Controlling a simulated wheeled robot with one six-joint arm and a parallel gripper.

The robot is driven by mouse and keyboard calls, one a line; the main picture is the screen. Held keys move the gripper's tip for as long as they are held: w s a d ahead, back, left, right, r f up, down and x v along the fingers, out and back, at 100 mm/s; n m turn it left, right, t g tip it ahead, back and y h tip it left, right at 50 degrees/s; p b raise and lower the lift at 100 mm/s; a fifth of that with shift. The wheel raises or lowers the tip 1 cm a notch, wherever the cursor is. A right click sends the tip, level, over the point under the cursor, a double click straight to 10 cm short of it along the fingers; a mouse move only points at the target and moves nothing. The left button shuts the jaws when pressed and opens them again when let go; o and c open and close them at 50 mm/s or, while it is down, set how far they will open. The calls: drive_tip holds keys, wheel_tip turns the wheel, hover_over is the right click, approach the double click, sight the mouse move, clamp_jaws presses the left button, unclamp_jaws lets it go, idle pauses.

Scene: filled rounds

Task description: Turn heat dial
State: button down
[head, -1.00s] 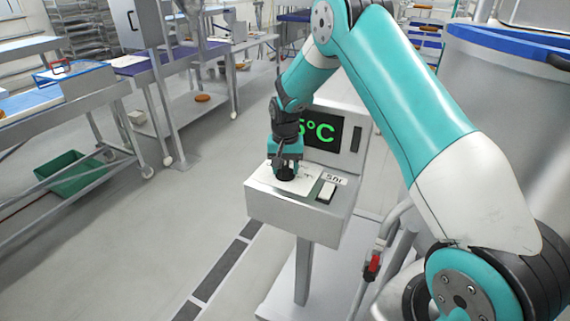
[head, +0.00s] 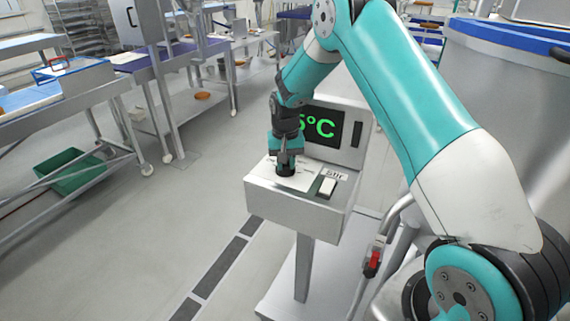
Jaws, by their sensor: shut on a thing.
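The heat dial (head: 286,170) is a dark round knob on a white plate on top of a grey control box (head: 290,208). My gripper (head: 286,160) points down over it and is shut on the dial. My wrist and fingers hide most of the dial and its markings. The green display (head: 322,128) behind shows "5°C", with its left part hidden by my arm. A pale rocker switch (head: 327,187) with a small label sits right of the dial.
A large steel vessel (head: 500,110) with a blue rim stands close on the right. A red-handled valve (head: 373,262) is on piping below it. Steel tables (head: 60,100) and a green crate (head: 72,172) are at left. The floor left of the box is clear.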

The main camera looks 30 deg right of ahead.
drive_tip(key=n+b, duration=0.1)
drive_tip(key=n, duration=0.3)
drive_tip(key=shift+b, duration=0.4)
drive_tip(key=shift+d+n+b, duration=0.15)
drive_tip(key=shift+n+b, duration=0.4)
drive_tip(key=shift+n, duration=1.65)
drive_tip(key=c, duration=1)
unclamp_jaws()
drive_tip(key=shift+o, duration=0.2)
drive_tip(key=shift+r, duration=0.1)
wheel_tip(320, 180, up, 17)
drive_tip(key=b, duration=0.3)
drive_tip(key=shift+r+b, duration=0.15)
drive_tip(key=shift+b, duration=0.25)
